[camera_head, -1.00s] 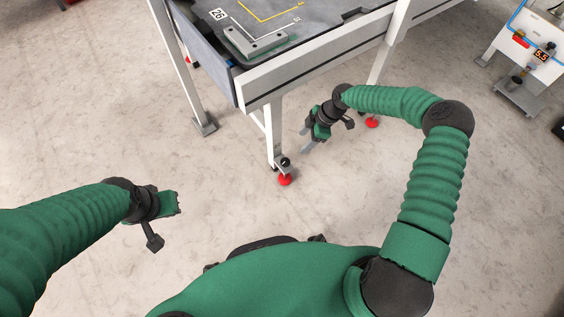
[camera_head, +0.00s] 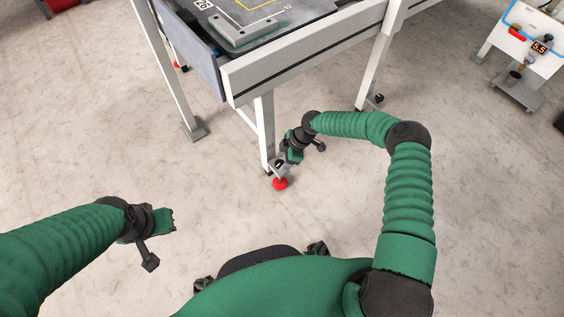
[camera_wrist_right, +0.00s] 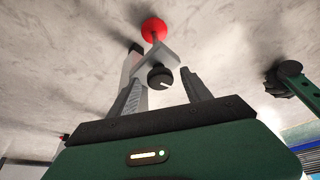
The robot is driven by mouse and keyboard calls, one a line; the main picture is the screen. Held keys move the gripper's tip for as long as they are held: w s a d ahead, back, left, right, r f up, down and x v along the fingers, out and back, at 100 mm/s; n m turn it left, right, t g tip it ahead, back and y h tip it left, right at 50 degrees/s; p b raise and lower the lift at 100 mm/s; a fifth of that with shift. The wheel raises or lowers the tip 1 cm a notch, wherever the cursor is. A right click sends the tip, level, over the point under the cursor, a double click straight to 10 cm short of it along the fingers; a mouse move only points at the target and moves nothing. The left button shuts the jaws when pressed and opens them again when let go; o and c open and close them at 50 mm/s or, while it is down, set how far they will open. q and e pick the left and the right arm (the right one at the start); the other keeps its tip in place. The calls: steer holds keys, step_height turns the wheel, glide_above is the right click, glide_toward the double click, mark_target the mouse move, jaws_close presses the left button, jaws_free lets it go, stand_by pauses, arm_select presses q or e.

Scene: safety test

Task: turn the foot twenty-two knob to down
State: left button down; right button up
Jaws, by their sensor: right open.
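The black knob (camera_wrist_right: 160,77) with a pale pointer line sits on a grey bracket (camera_wrist_right: 158,58) at the foot of a white table leg. In the head view the knob (camera_head: 280,163) is small, just above the red foot (camera_head: 280,184), which also shows in the right wrist view (camera_wrist_right: 153,29). My right gripper (camera_wrist_right: 160,85) is open, with the knob between and slightly beyond its two grey fingers, not visibly gripped. In the head view the right gripper (camera_head: 283,162) is beside the leg. My left gripper (camera_head: 170,220) is low at the left, away from the table; its fingers are unclear.
The table (camera_head: 300,57) stands above the knob, its near leg (camera_head: 264,130) right by my right gripper. Another leg (camera_head: 378,68) stands to the right. A white cart (camera_head: 522,50) is at the upper right. The floor around is clear.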

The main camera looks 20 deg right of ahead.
jaws_close()
steer(key=shift+r, duration=0.1)
